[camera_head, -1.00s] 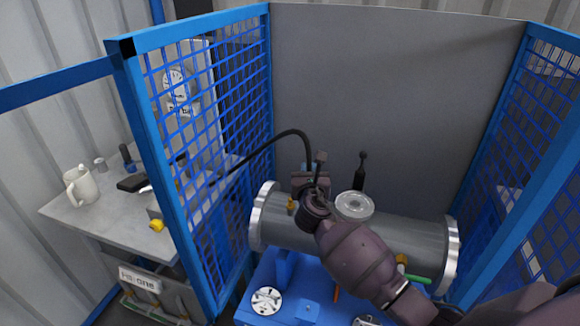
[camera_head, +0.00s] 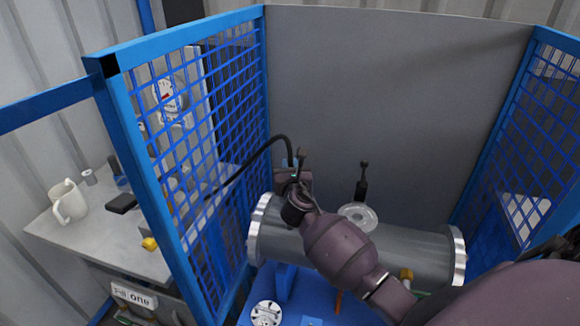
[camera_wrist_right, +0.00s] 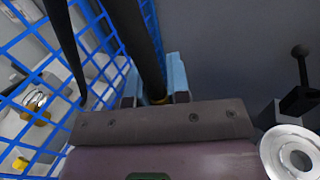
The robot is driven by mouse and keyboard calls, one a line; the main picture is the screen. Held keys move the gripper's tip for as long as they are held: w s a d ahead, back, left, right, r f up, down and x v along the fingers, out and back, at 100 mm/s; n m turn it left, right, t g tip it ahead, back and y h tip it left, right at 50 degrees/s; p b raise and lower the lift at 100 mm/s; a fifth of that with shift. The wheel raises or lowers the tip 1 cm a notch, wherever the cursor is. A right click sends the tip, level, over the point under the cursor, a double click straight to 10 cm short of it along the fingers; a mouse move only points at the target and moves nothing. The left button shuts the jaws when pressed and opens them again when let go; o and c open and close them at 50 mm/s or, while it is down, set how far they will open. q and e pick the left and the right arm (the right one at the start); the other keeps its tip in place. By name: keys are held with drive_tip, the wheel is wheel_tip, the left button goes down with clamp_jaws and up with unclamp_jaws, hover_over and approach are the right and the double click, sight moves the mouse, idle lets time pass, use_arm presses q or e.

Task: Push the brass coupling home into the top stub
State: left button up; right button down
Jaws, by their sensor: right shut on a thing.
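My right gripper (camera_head: 291,168) is above the left end of the grey flanged shell (camera_head: 400,250). In the right wrist view its pale blue fingers (camera_wrist_right: 155,88) are shut around the lower end of a black hose (camera_wrist_right: 138,35). My left gripper is not in view.
A round metal flange (camera_head: 358,216) and a black knobbed lever (camera_head: 362,182) stand right of the gripper. Blue mesh panels (camera_head: 212,130) close off both sides, with a grey wall (camera_head: 390,90) behind. A bench with a white mug (camera_head: 68,201) is outside the left mesh.

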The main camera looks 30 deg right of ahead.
use_arm(q)
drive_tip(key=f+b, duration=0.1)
drive_tip(key=b, duration=0.1)
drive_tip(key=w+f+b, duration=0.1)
drive_tip(key=b, duration=0.1)
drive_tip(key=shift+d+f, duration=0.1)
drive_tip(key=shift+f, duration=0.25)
use_arm(e)
wheel_tip(320, 180, down, 6)
drive_tip(key=shift+r, duration=0.15)
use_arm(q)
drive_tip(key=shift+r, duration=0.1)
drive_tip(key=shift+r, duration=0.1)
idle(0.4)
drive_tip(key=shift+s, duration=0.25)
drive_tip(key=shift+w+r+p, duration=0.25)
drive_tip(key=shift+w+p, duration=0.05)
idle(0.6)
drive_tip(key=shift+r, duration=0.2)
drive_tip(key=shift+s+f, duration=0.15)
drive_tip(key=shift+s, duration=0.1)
